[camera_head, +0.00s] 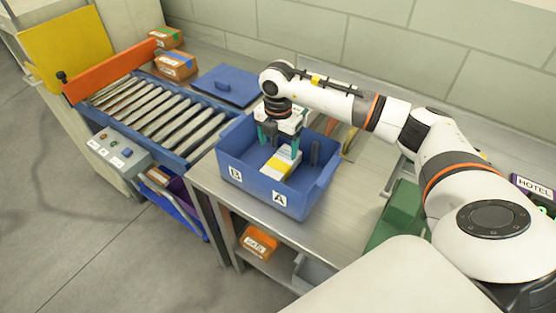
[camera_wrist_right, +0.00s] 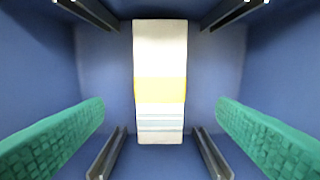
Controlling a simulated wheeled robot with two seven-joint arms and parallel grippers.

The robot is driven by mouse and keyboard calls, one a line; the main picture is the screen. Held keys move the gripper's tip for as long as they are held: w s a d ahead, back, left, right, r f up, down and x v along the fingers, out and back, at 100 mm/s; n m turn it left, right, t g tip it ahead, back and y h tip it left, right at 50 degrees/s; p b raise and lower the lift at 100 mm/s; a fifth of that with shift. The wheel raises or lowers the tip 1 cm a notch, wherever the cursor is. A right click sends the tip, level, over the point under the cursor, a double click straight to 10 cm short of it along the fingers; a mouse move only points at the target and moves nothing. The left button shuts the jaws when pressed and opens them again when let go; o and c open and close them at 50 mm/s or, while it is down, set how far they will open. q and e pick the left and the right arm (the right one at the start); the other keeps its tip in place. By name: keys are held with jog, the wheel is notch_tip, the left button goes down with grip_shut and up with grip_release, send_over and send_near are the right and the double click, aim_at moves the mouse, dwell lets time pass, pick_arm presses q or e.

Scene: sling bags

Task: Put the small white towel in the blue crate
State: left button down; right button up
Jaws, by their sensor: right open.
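The small white towel (camera_head: 281,165) has a yellow band and lies inside the blue crate (camera_head: 252,191), which is marked B and A. In the right wrist view the towel (camera_wrist_right: 160,52) is long and flat between the crate walls, with grey stripes near its lower end. My right gripper (camera_head: 279,146) reaches down into the crate above the towel. Its green fingers are spread wide on either side of the towel, apart from it, with nothing between them. Part of the towel is hidden by the gripper in the head view. My left gripper is out of view.
A roller conveyor (camera_head: 158,114) stands left of the crate, with boxes (camera_head: 176,66) behind it. A blue lid (camera_head: 226,86) lies behind the crate. A green container (camera_head: 397,216) is at the right. The bench (camera_head: 352,198) is bare just right of the crate.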

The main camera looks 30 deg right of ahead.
jog(key=shift+r+b, duration=0.35)
jog(key=shift+r, duration=1.65)
